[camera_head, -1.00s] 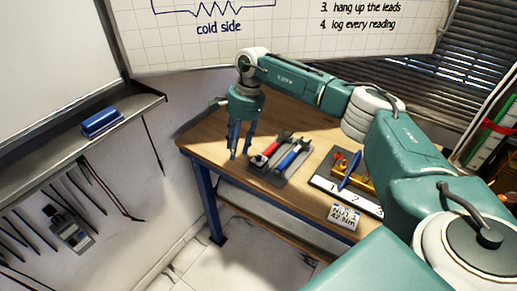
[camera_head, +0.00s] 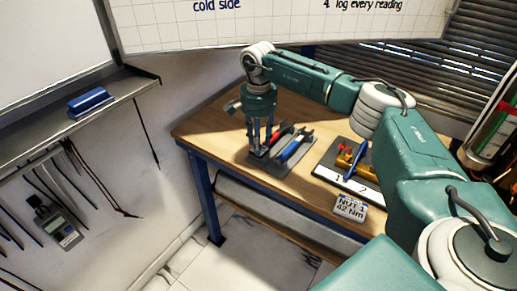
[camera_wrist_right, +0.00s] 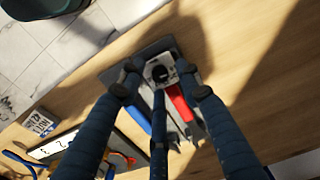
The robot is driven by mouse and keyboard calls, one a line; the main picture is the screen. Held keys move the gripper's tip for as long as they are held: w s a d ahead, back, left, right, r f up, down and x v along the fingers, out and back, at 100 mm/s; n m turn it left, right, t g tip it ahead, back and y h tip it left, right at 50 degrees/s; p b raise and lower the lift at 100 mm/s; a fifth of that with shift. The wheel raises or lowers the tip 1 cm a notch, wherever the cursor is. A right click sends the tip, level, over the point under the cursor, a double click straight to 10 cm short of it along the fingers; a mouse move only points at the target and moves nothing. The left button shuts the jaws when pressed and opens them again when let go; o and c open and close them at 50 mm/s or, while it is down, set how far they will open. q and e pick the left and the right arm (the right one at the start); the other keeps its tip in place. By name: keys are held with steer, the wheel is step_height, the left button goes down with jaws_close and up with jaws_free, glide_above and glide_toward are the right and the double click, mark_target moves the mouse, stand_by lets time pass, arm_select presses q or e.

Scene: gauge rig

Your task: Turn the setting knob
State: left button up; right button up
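The setting knob (camera_wrist_right: 161,72) is a small black knob on a pale square plate at one end of a dark tray (camera_wrist_right: 116,75), seen in the right wrist view. In the head view the knob is hidden behind the fingers of my right gripper (camera_head: 262,148). My right gripper also shows in the wrist view (camera_wrist_right: 163,88), pointing down with its fingers spread around the knob. The fingers are open; I cannot tell whether any touches it. A red-handled tool (camera_wrist_right: 180,102) and a blue-handled tool (camera_head: 294,147) lie side by side in the tray. My left gripper is in neither view.
The tray stands on a wooden table (camera_head: 215,125). To its right are a numbered board (camera_head: 345,182) with a blue tool (camera_head: 357,160) over it and a card (camera_head: 350,207) reading "NUT 1 42 Nm". A ledge with a blue eraser (camera_head: 90,102) runs along the left wall.

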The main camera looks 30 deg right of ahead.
steer(key=shift+f, duration=0.1)
jaws_close()
steer(key=shift+m, duration=0.4)
steer(key=m+p, duration=0.1)
steer(key=m, duration=0.3)
steer(key=shift+m+p, duration=0.3)
steer(key=shift+p, duration=0.05)
steer(key=m+p, duration=0.1)
steer(key=m, duration=0.4)
steer(key=m+p, duration=0.1)
steer(key=m, duration=0.6)
steer(key=shift+p, duration=0.4)
steer(key=m+p, duration=0.1)
steer(key=m, duration=0.5)
steer(key=shift+m, duration=0.3)
